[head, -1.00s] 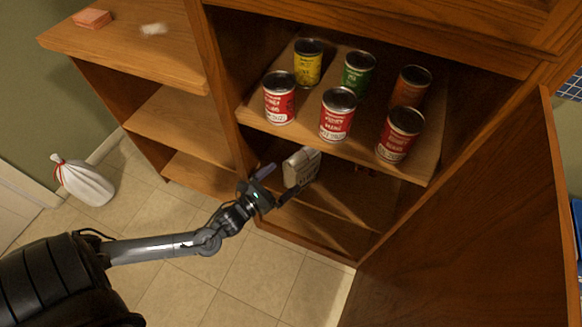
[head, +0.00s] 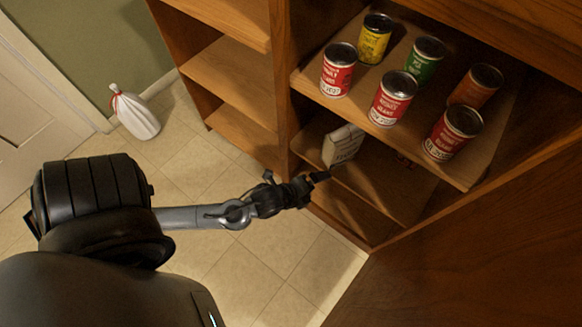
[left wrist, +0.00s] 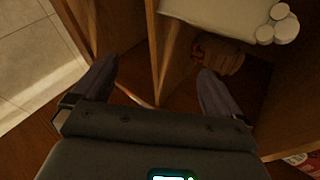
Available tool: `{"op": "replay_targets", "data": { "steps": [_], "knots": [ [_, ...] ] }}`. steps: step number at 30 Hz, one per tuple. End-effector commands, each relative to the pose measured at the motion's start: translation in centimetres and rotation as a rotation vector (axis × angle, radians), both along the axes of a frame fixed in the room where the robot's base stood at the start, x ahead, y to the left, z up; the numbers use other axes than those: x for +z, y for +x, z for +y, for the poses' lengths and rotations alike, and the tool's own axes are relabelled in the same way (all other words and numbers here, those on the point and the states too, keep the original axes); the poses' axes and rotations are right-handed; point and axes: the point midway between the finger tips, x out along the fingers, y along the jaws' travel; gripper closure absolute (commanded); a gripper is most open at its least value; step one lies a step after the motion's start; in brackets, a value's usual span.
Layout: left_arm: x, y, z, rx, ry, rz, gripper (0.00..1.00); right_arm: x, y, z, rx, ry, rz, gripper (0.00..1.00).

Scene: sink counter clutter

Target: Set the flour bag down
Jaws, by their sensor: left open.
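The flour bag (head: 342,146) is a pale, boxy packet with faint print on its front. In the head view it stands, slightly tilted in the picture, on the cabinet's middle shelf (head: 385,184), below the shelf of cans. My left gripper (head: 318,177) is just below and left of it, at the shelf's front edge, and looks apart from it. In the left wrist view the gripper's fingers (left wrist: 157,82) are spread wide with nothing between them. A pale thing (left wrist: 210,15) lies beyond them at the top; I cannot tell whether it is the bag. My right gripper is not in view.
Several cans (head: 392,98) stand on the shelf above. A wooden divider (head: 283,95) is left of the bag, and an open door (head: 480,245) is at the right. A tied white sack (head: 136,114) stands on the tiled floor, which is otherwise clear.

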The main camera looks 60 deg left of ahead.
Motion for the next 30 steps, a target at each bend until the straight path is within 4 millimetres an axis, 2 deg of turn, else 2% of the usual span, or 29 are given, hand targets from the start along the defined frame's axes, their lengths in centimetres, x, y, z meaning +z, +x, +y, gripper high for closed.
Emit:
{"op": "replay_targets", "data": {
  "steps": [3,6,12,18,21,30],
  "knots": [
    [0.6,-1.6,-1.8,0.191,-0.26,0.119,0.0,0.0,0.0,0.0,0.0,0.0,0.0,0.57],
    [1.1,-3.2,-3.0,0.368,-0.445,0.22,0.0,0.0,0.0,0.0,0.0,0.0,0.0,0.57],
    [2.7,-6.7,-4.4,0.723,-0.706,0.381,0.0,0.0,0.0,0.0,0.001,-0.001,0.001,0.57],
    [3.9,-9.3,-4.9,0.984,-0.826,0.463,0.0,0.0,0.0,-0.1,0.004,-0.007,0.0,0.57],
    [4.3,-10.0,-4.9,1.06,-0.852,0.48,0.0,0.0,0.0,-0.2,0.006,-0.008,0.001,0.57],
    [4.5,-10.5,-5.0,1.112,-0.868,0.49,0.0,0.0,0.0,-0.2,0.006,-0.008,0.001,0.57]
  ]
}}
